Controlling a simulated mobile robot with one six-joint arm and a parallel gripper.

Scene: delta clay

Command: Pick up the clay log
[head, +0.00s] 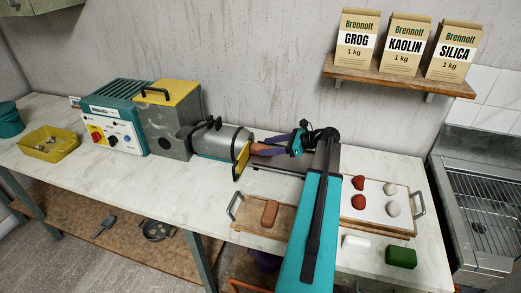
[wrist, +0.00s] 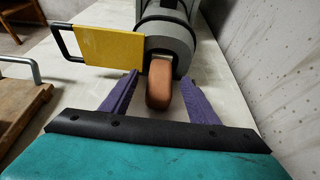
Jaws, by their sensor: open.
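The clay log (wrist: 159,86) is an orange-brown, rounded piece at the round outlet of a grey machine barrel. In the head view the log (head: 261,150) shows just right of the yellow plate, partly hidden by my gripper. My gripper (wrist: 158,78) has two purple fingers, open, one on each side of the log. The log lies between them with a gap on both sides, the right gap looking smaller. In the head view my gripper (head: 262,146) reaches left toward the barrel's mouth.
The machine's yellow plate (wrist: 108,45) with a black handle stands left of the outlet. A wooden tray (head: 247,208) bears another brown clay piece (head: 269,213). A white board (head: 376,210) holds red and pale lumps. A concrete wall (head: 220,60) rises behind the bench.

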